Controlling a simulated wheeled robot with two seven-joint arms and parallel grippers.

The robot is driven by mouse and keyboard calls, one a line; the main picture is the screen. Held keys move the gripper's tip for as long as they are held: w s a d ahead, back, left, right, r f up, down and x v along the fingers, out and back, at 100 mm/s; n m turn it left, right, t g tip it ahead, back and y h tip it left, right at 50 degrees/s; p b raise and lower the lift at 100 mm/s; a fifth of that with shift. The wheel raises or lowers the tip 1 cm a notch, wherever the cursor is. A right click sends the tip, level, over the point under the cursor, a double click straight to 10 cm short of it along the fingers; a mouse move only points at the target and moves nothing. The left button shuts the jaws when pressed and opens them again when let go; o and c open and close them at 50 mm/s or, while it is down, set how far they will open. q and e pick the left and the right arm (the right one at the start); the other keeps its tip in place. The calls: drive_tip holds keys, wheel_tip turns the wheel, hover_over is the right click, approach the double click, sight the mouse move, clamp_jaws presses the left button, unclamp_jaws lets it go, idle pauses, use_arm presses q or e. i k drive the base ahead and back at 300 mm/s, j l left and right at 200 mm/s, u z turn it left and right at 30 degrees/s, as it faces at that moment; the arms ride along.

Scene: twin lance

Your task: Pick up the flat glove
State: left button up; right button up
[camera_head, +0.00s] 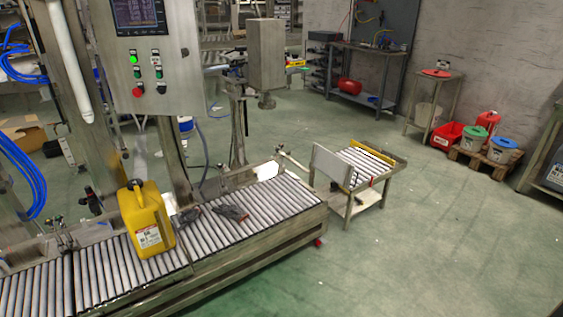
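Two small dark grey items that look like gloves lie on the roller conveyor (285,198), right of the yellow jerrycan. One dark glove (231,213) lies low on the rollers. The other dark glove (188,216) lies just left of it, close to the jerrycan. Both are small in the picture, and I cannot tell for sure which is the flat one. Neither of my grippers shows in the head view.
A yellow jerrycan (147,222) stands upright on the conveyor. A steel control box (150,85) and posts rise behind it. A small roller cart (362,170) stands beyond the conveyor's right end. The green floor (420,250) at right is clear.

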sight(231, 211)
drive_tip(key=i+l, duration=0.15)
drive_tip(key=i, duration=0.4)
drive_tip(key=i+l, duration=0.1)
drive_tip(key=i, duration=0.5)
drive_tip(key=i+l+z, duration=0.1)
drive_tip(key=i, duration=0.45)
